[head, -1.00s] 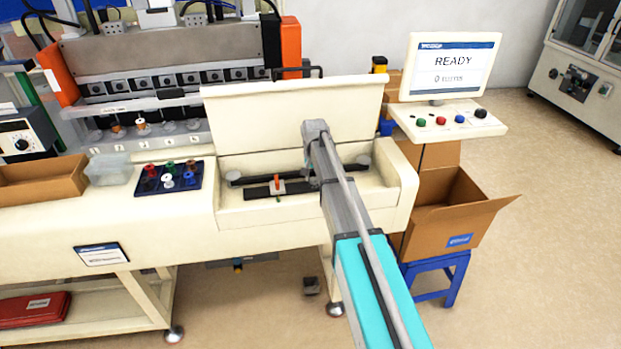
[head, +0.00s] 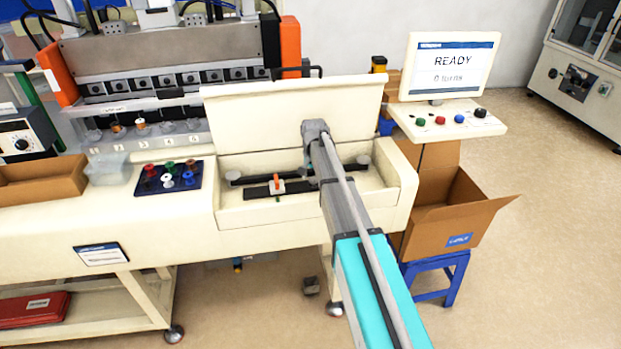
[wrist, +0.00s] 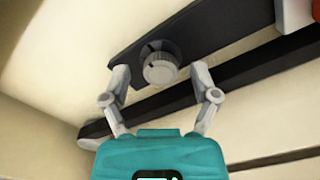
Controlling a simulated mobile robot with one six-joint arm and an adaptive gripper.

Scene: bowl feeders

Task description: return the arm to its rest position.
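My arm reaches up from the lower right of the head view into the open recess of the cream machine (head: 300,215). My gripper (wrist: 160,90) shows in the wrist view with its two grey fingers spread apart and nothing between them that I can see held. Beyond the fingertips is a round grey knob-like piece (wrist: 160,68) on a black bar (wrist: 205,30). I cannot tell whether the fingers touch it. In the head view the gripper is mostly hidden by my arm.
The raised cream lid (head: 290,112) stands behind my arm. An orange-and-white clamp (head: 277,184) sits on a black bar to the left. A dark tray (head: 167,178) of coloured spools is farther left. A screen (head: 449,66) and a cardboard box (head: 445,215) stand right.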

